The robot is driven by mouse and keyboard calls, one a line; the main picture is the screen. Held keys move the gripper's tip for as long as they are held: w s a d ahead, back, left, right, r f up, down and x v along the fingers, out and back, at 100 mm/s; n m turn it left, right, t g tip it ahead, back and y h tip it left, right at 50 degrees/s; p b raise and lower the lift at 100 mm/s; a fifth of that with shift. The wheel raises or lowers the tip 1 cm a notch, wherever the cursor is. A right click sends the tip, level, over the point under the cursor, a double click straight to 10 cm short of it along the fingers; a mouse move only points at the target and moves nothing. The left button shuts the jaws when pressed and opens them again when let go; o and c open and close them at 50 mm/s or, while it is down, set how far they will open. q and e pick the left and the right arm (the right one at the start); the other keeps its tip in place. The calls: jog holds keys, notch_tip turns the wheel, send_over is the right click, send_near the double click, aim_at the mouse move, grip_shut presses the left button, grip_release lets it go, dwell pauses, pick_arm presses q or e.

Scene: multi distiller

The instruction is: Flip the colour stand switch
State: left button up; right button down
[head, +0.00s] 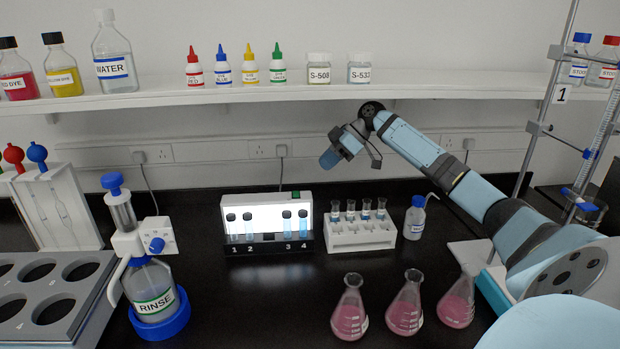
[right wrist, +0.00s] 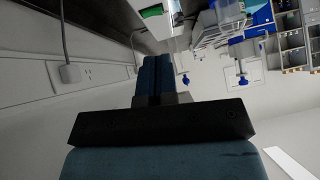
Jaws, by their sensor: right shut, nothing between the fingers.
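The colour stand (head: 222,240) stands on the black bench in the head view, with a lit white panel and capped vials in front of it over the numbers 1 to 4. A small green switch (head: 295,195) sits on its top edge near the right end. In the right wrist view a green patch, likely the switch (right wrist: 152,11), shows at the top. My right gripper (head: 330,158) is shut and empty, above and to the right of the switch and apart from it. Its closed blue fingers fill the middle of the right wrist view (right wrist: 153,75). My left gripper is not in view.
A white rack (head: 360,237) of tubes and a small wash bottle (head: 415,218) stand right of the stand. Pink flasks (head: 405,305) are in front. A rinse bottle (head: 150,290) is at the left. The shelf (head: 300,92) overhangs behind. Bench before the stand is clear.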

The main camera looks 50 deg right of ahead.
aim_at(294, 194)
jog(key=x, duration=0.9)
jog(key=shift+w+a+f, duration=0.1)
jog(key=shift+w+f, duration=0.1)
jog(key=shift+f, duration=0.05)
jog(key=shift+f, duration=0.1)
